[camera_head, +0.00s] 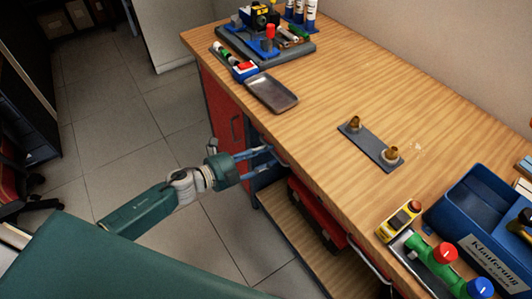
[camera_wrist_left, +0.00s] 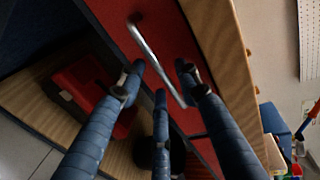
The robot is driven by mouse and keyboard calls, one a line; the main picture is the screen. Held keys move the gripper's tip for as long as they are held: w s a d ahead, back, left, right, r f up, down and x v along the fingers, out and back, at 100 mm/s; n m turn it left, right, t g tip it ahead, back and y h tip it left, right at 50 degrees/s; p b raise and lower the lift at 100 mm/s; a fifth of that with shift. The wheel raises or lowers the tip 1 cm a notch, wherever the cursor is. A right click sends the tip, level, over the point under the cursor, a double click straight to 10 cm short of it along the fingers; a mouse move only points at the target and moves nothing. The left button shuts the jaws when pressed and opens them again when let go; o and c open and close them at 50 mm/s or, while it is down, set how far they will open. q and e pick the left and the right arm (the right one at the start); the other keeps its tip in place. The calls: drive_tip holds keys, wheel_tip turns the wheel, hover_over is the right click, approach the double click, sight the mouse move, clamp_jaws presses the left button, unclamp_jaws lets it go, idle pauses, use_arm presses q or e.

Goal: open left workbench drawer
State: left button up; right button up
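The red drawer front (camera_wrist_left: 180,40) with a bar-shaped metal handle (camera_wrist_left: 150,55) shows in the left wrist view. In the head view the tabletop hides this drawer front. My left gripper (camera_head: 268,160) is at the bench's front edge, just below the tabletop. Its blue fingers (camera_wrist_left: 160,82) are spread apart and point at the drawer front, with the handle in view between the fingertips. I cannot tell whether any finger touches the handle. The drawer looks shut. My right gripper is not in view.
The wooden workbench top (camera_head: 335,90) bears a phone-like dark tray (camera_head: 271,92), a bracket with brass fittings (camera_head: 370,146) and a blue crate (camera_head: 450,205). A red toolbox (camera_head: 318,215) stands on the lower shelf (camera_head: 290,240).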

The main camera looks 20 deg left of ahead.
use_arm(q)
drive_tip(key=shift+w+d, duration=0.1)
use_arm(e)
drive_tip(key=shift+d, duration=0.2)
use_arm(q)
drive_tip(key=c, duration=0.7)
clamp_jaws()
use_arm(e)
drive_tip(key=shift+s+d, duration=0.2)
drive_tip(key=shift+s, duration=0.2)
